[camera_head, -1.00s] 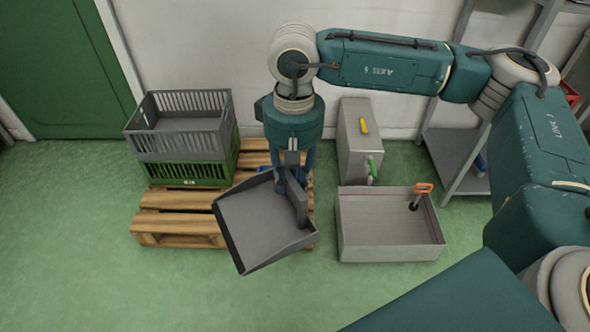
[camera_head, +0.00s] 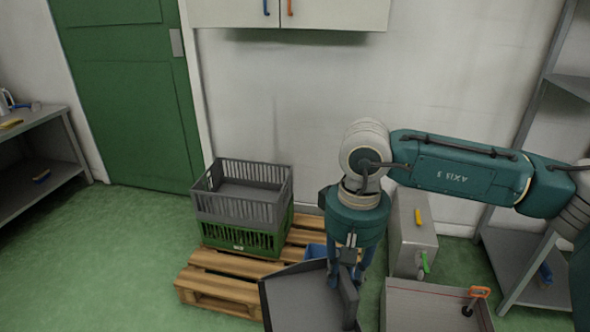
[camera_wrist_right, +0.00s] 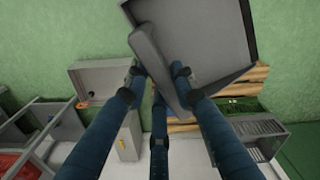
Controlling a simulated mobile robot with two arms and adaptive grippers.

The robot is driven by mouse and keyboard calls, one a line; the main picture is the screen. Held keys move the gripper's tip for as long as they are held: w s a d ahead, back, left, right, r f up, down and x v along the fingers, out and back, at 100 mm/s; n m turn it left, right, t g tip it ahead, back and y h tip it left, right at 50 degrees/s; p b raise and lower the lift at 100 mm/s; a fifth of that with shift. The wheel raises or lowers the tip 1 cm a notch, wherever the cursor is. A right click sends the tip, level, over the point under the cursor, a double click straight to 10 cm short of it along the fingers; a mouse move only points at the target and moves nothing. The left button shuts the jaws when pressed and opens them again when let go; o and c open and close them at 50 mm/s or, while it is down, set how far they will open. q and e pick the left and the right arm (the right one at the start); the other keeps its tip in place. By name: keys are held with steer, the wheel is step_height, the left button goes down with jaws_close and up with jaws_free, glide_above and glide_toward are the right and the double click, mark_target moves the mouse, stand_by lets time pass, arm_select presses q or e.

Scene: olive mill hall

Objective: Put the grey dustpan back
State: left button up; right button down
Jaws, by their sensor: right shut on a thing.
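The grey dustpan (camera_head: 305,300) hangs below my right gripper (camera_head: 345,278) in the head view, over the front right of the pallet; its lower part is cut off by the frame's bottom edge. In the right wrist view, my right gripper's blue fingers (camera_wrist_right: 163,80) are shut on the dustpan's handle (camera_wrist_right: 160,65), and the dustpan's pan (camera_wrist_right: 205,32) fills the top. My left gripper is not in view.
A grey crate (camera_head: 240,207) sits on a green crate (camera_head: 240,238) on the wooden pallet (camera_head: 215,290). A metal box (camera_head: 408,240) and an open metal tray (camera_head: 425,305) stand right. Shelves flank both sides; a wall cabinet (camera_head: 335,14) hangs above. Floor (camera_head: 100,270) at left is clear.

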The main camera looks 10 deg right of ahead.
steer(key=s+a+r, duration=0.3)
steer(key=a, duration=0.3)
steer(key=s+a+r, duration=0.3)
steer(key=a, duration=0.3)
